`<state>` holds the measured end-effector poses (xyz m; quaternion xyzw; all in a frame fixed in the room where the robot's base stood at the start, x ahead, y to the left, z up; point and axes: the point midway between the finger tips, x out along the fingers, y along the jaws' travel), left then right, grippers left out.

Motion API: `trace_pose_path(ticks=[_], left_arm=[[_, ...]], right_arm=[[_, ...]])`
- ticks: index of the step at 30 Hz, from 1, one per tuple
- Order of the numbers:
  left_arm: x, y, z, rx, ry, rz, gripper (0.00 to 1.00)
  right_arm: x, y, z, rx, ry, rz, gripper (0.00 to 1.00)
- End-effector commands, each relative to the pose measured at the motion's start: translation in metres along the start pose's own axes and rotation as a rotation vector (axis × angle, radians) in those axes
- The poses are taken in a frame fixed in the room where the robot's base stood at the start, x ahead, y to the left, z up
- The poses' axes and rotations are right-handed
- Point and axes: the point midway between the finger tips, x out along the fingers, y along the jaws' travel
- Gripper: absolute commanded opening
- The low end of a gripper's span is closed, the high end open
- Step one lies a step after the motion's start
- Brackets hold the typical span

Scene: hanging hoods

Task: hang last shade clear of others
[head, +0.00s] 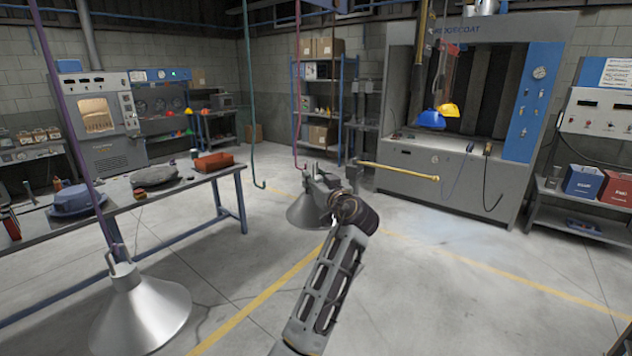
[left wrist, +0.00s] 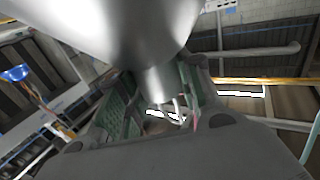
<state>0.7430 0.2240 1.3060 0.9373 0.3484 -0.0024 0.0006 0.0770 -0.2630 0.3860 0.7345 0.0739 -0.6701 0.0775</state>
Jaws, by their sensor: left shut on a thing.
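My left gripper (head: 322,190) is shut on a grey metal cone shade (head: 306,213) and holds it above the floor, wide side down. In the left wrist view the shade (left wrist: 130,30) fills the top, its neck between the fingers (left wrist: 155,100). A pink hook (head: 298,120) hangs just behind the shade's top; I cannot tell whether they touch. A teal hook (head: 251,120) hangs bare to the left. A silver shade (head: 140,312) hangs on a purple hook (head: 72,130) at the front left. Blue (head: 431,119) and yellow (head: 448,110) shades hang at the right.
A yellow rod (head: 400,171) reaches across just right of my gripper. A workbench (head: 170,205) with a red tray (head: 214,162) stands at the left. A grey spray booth (head: 440,180) stands behind right. The floor at the right front is clear.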

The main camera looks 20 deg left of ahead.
Motion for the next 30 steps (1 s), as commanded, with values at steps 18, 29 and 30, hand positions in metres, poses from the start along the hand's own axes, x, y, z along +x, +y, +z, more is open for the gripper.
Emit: trace_pose_path(ticks=[18,29,30], left_arm=[[0.010,-0.006,0.000,0.000,0.000,0.000,0.00],[0.018,-0.010,-0.001,0.001,0.001,0.000,0.00],[0.018,-0.010,-0.001,0.001,0.002,0.000,0.00]], right_arm=[[0.002,0.003,0.001,-0.001,0.000,0.003,0.40],[0.003,0.003,0.001,-0.001,0.000,0.003,0.40],[0.003,0.002,0.001,-0.001,0.000,0.002,0.40]])
